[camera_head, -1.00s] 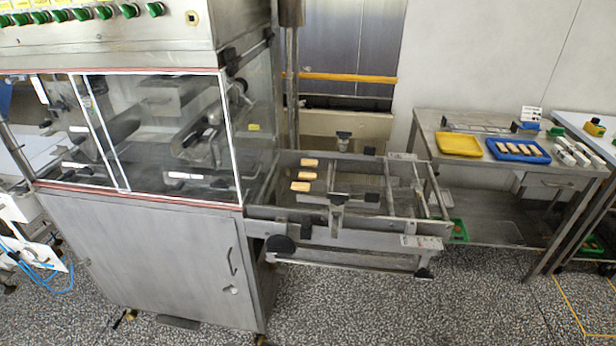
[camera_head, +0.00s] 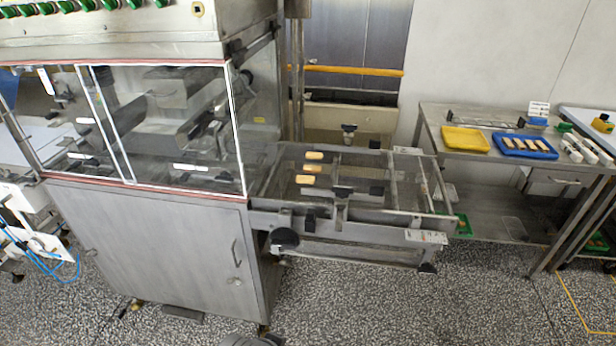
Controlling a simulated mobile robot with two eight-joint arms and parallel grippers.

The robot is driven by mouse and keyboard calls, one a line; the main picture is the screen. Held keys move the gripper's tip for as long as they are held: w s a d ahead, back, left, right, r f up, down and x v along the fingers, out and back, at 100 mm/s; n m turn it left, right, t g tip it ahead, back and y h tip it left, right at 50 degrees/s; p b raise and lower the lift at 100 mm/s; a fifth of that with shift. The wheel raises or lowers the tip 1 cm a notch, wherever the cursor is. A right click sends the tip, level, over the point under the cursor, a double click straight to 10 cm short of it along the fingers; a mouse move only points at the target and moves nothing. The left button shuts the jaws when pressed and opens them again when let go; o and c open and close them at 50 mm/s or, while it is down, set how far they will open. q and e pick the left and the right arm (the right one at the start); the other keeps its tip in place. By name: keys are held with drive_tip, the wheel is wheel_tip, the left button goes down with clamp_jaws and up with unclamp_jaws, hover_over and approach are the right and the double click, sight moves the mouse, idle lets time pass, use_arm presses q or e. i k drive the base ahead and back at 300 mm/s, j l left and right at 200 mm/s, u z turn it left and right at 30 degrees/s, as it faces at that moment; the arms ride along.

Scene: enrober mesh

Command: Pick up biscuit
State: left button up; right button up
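Three light brown biscuits lie in a column on the mesh belt (camera_head: 357,185) at the outfeed of the steel machine. The far biscuit (camera_head: 314,155), the middle biscuit (camera_head: 312,168) and the near biscuit (camera_head: 305,179) lie close to the machine's opening. More biscuits (camera_head: 524,143) sit in a blue tray (camera_head: 547,155) on the steel table at the right. Neither of my grippers shows in the view.
The enrober cabinet (camera_head: 160,250) with clear guards fills the left. A yellow tray (camera_head: 465,139) stands beside the blue tray on the steel table (camera_head: 430,118). White blocks (camera_head: 580,150) lie at that table's right.

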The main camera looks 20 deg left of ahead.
sight(311, 168)
drive_tip(key=u, duration=0.6)
drive_tip(key=i+l+u, duration=0.25)
drive_tip(key=l+u, duration=0.25)
drive_tip(key=l, duration=0.15)
drive_tip(key=i+l+u, duration=0.1)
drive_tip(key=l+u, duration=0.2)
drive_tip(key=i+l+u, duration=0.1)
drive_tip(key=l+u, duration=0.15)
drive_tip(key=l, duration=0.85)
